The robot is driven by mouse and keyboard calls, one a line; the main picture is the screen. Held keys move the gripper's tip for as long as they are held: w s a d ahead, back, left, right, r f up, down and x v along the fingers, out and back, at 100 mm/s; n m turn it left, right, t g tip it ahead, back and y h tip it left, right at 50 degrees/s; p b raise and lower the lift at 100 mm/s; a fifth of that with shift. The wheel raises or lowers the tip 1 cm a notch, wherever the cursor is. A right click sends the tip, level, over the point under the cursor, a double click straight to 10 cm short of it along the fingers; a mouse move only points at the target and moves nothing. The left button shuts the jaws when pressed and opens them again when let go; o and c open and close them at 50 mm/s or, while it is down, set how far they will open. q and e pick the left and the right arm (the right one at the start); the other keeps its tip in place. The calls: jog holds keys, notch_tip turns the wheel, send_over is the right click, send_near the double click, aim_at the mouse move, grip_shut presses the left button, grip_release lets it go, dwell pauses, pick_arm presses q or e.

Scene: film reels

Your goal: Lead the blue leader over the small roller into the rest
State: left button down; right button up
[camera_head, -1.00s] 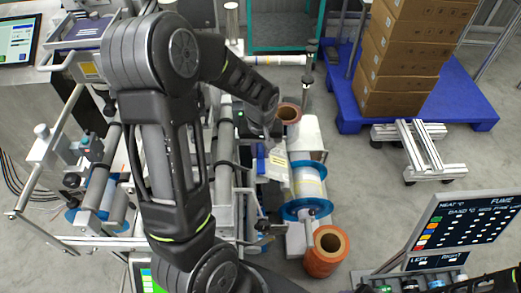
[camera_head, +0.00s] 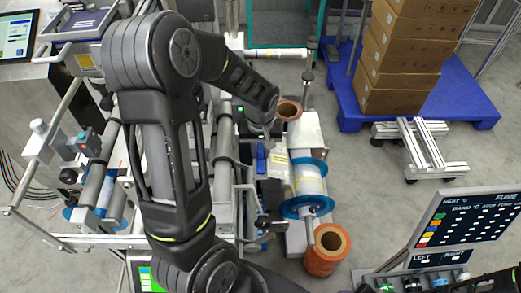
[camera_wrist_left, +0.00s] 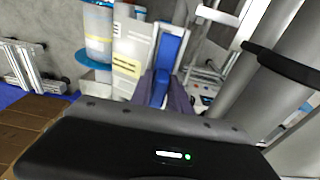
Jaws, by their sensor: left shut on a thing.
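The blue leader (camera_head: 261,159) is a narrow blue strip in the middle of the head view. In the left wrist view the strip (camera_wrist_left: 168,55) runs up from between my left gripper's dark fingers (camera_wrist_left: 165,92). My left gripper (camera_head: 262,142) is shut on it, partly hidden by its own wrist in the head view. A pale plate with yellow labels (camera_wrist_left: 130,60) stands just left of the strip in the wrist view. I cannot clearly tell the small roller or the rest among the machine parts. My right gripper does not show.
A reel with blue flanges (camera_head: 308,182) stands right of the gripper. Orange-brown rolls (camera_head: 327,250) stand in front of it and behind (camera_head: 288,110). Large grey rollers (camera_wrist_left: 265,75) crowd the wrist view's right side. Boxes (camera_head: 405,55) stand on a blue pallet (camera_head: 455,105); grey floor (camera_head: 385,205) is open between.

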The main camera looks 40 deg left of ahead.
pick_arm(q)
jog(key=shift+s+d+f, duration=0.1)
jog(key=shift+s+f, duration=0.1)
jog(key=shift+f, duration=0.1)
jog(key=c, duration=1.2)
grip_release()
jog(key=shift+s+f, duration=0.1)
jog(key=shift+c, duration=0.2)
jog(key=shift+o, duration=0.4)
jog(key=r, duration=0.8)
jog(key=shift+s+d+r+b, duration=0.1)
jog(key=shift+d+r+b, duration=0.15)
jog(key=shift+b, duration=0.1)
